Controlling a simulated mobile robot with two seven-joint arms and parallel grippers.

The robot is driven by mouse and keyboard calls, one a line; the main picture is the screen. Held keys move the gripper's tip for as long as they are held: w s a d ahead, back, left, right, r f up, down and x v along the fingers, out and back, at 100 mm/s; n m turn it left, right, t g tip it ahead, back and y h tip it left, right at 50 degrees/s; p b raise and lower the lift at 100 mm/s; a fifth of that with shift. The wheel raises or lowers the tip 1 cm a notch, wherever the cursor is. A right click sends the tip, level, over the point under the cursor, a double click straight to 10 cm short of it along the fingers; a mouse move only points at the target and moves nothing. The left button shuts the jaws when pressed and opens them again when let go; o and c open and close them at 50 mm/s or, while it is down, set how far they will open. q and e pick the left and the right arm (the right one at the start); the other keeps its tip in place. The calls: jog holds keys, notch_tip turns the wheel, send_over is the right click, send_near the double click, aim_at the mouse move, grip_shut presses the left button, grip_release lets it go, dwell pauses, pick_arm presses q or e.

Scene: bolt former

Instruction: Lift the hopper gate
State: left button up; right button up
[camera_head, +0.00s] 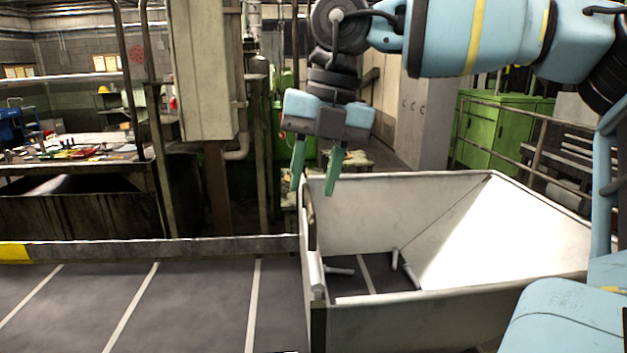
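The white hopper (420,309) stands over the dark conveyor, with a sloping inner wall at its right. Its left side, a narrow upright panel (309,245) seen nearly edge-on, appears to be the gate; I cannot tell whether it is raised. My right gripper (312,190) points down over the far end of this left side. Its green fingers are spread with nothing between them, one on each side of the panel's top edge in the picture. I cannot tell whether they touch it. My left gripper is out of view.
The conveyor (200,310) with white cross lines runs left from the hopper, with a low rail (150,247) behind it. A grey cabinet on a post (205,70) stands behind. A tool-covered bench (80,150) is at the back left, green cabinets (490,130) at the back right.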

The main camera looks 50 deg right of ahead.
jog(key=shift+w+a+f, duration=0.15)
jog(key=shift+f, duration=0.55)
grip_shut()
